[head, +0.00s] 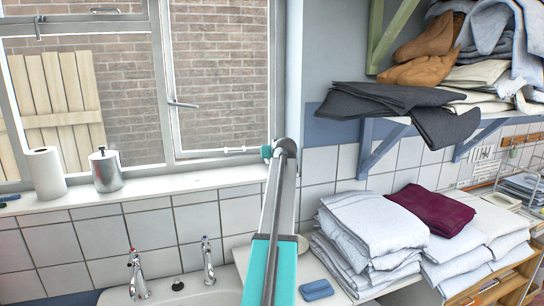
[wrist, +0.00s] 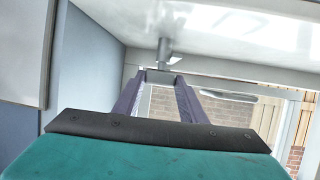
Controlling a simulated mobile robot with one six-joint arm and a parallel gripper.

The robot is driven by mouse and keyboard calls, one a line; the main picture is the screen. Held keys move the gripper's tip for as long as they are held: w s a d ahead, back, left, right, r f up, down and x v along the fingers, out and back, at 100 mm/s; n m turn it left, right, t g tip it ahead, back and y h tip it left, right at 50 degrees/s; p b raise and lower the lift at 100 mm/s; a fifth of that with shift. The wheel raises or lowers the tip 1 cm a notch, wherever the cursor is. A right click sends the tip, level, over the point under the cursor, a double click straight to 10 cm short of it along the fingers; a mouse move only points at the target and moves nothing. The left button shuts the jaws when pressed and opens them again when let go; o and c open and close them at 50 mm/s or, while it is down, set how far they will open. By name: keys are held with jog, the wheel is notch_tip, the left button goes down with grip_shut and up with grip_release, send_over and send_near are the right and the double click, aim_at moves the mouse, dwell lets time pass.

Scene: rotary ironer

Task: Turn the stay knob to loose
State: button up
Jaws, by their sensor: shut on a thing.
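In the wrist view, a small grey cylindrical knob (wrist: 164,49) stands out from a glossy white surface. My gripper (wrist: 161,76) has its two dark purple fingers shut on the knob's end. I see no marking that tells whether the knob is tight or loose. In the head view, my arm reaches up to the right side of the window, and its wrist hides the fingers and the knob. A thin pale bar (head: 240,150) shows just left of my wrist, in front of the window frame; I cannot tell if it is the stay.
A paper roll (head: 46,173) and a metal canister (head: 105,170) stand on the white sill (head: 140,193). Below are a sink with taps (head: 137,272) and a blue sponge (head: 316,290). Folded linen (head: 372,226) is stacked at the right, under a loaded shelf (head: 352,108).

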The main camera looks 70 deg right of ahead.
dwell(0.3)
jog(key=o, duration=1.1)
jog(key=shift+c, duration=0.2)
jog(key=shift+a, duration=0.1)
jog(key=b+v, duration=0.3)
jog(key=v, duration=1)
jog(key=shift+s+a+r+b, duration=0.15)
jog(key=shift+a+r+b, duration=0.05)
jog(key=shift+r+b, duration=0.15)
jog(key=shift+f, duration=0.1)
